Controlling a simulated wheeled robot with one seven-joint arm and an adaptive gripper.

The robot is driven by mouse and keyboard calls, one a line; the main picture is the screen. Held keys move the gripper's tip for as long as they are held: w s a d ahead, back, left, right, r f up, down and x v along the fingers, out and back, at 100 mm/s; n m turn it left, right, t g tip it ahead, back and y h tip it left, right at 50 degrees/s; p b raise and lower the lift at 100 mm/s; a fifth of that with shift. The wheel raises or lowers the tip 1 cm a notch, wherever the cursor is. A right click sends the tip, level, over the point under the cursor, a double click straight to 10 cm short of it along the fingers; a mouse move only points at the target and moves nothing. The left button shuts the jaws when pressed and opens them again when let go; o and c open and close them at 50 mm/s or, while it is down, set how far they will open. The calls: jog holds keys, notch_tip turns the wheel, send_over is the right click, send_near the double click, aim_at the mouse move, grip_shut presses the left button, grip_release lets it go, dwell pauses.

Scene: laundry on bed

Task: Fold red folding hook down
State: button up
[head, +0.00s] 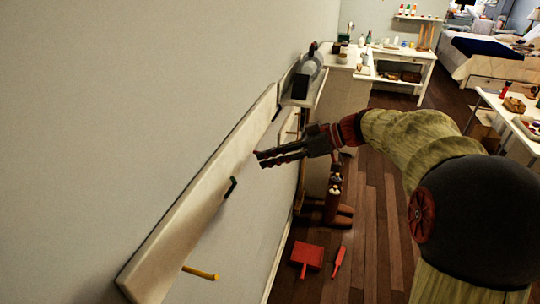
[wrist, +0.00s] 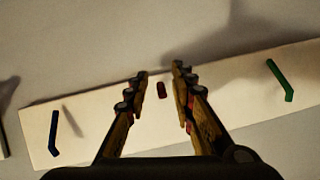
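The red folding hook (wrist: 161,90) shows in the wrist view as a short red stub on the pale wall board (wrist: 90,118). It seems to point toward the camera. My gripper (wrist: 160,72) is open, with one finger on each side of the hook in that view and a gap to both. I cannot tell how deep the hook reaches between the fingers. In the head view my gripper (head: 257,159) is close to the board (head: 190,215), and the red hook is not visible there.
A blue hook (wrist: 54,132) is left of the red one and a green hook (wrist: 280,80) is right. A red dustpan (head: 307,256) lies on the floor. A white cabinet stands beyond my gripper.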

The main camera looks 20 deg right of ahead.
jog(key=v, duration=1.1)
jog(key=shift+s+d+r, duration=0.15)
jog(key=shift+d+r, duration=0.05)
jog(key=shift+d, duration=0.1)
jog(key=s+d+f+m+g+h, duration=0.1)
jog(key=s+f+m+h, duration=0.25)
jog(key=f+m, duration=0.3)
jog(key=s+f+m+g+h, duration=0.2)
jog(key=s+f+m+h, duration=0.1)
jog(key=s+f+m, duration=0.3)
jog(key=s+a+n+t+h, duration=0.2)
jog(key=s+a+n+h, duration=0.1)
jog(key=s+a, duration=0.9)
jog(key=shift+s+h, duration=0.75)
jog(key=shift+s, duration=0.15)
